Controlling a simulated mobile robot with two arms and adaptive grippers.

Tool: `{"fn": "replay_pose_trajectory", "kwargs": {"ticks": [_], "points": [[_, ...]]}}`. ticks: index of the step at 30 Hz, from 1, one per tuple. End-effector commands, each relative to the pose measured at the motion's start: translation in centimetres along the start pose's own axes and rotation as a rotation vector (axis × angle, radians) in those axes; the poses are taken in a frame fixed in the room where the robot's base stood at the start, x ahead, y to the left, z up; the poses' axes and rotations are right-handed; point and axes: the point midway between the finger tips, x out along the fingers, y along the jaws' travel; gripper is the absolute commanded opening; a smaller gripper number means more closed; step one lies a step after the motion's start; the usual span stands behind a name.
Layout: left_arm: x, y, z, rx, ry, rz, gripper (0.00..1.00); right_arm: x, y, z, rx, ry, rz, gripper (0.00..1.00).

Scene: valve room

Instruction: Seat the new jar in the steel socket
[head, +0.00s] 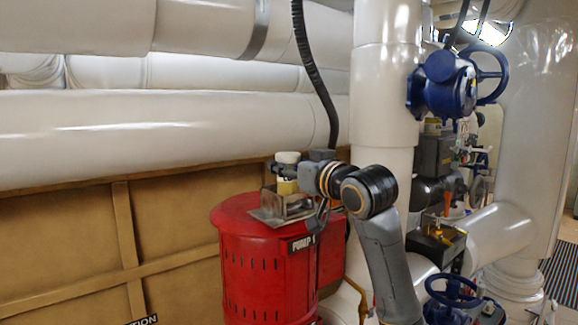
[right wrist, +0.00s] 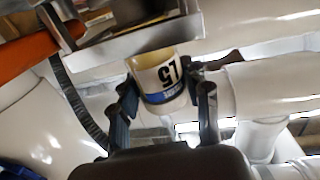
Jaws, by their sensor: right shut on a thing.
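The jar (head: 287,186) has a pale cap and a yellowish body, and is upright at the steel socket (head: 268,215) on top of the red pump housing. In the right wrist view the jar (right wrist: 158,72) shows a white label with an upside-down "15" and a blue band. My right gripper (head: 290,171) reaches in from the right and is shut on the jar; its fingers (right wrist: 162,98) flank the jar. The jar's far end meets the steel socket's edge (right wrist: 140,40) in that view. Whether its base rests on the socket floor is hidden. My left gripper is not in view.
The red pump housing (head: 262,265) stands before a tan panelled wall (head: 70,250). A thick white vertical pipe (head: 382,90) and a blue valve (head: 445,85) are to the right. A black hose (head: 315,75) hangs behind the jar. Large white pipes (head: 150,125) run above.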

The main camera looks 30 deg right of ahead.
Motion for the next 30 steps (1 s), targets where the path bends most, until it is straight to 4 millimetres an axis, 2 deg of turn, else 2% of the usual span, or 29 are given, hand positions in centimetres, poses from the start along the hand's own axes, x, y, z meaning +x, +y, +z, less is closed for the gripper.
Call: {"fn": "replay_pose_trajectory", "kwargs": {"ticks": [30], "points": [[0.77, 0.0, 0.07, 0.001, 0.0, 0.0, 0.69, -0.04, 0.01, 1.03, 0.0, 0.002, 0.0, 0.02]]}}
